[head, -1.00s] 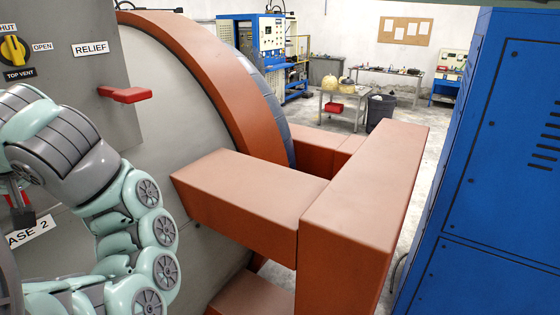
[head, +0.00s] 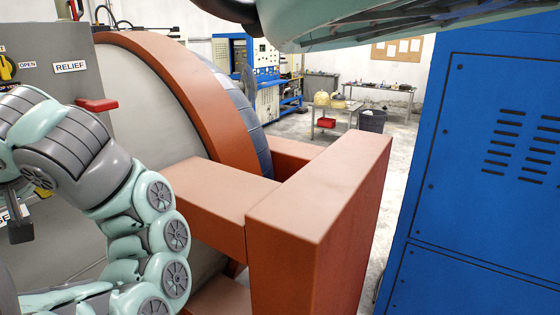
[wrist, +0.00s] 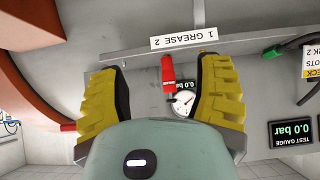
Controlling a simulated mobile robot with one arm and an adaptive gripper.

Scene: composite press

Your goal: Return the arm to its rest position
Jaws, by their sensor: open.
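My arm (head: 150,200) is bent at the left of the head view, in front of the grey panel. My gripper (wrist: 160,65) shows in the wrist view with its two yellow ridged fingers wide apart and nothing held. Beyond the fingers is a grey panel with a red lever (wrist: 167,75) and a round gauge (wrist: 184,104); both appear between the fingers, but I cannot tell how far away they are. A label (wrist: 177,37) reading "1 GREASE 2" is above the lever. The fingers are not clearly visible in the head view.
An orange press frame (head: 320,220) juts out right of my arm. A blue cabinet (head: 490,150) fills the right side. A red handle (head: 97,104) sticks out of the panel. A green-handled lever (wrist: 272,52) and a test gauge display (wrist: 291,132) are at the wrist view's right.

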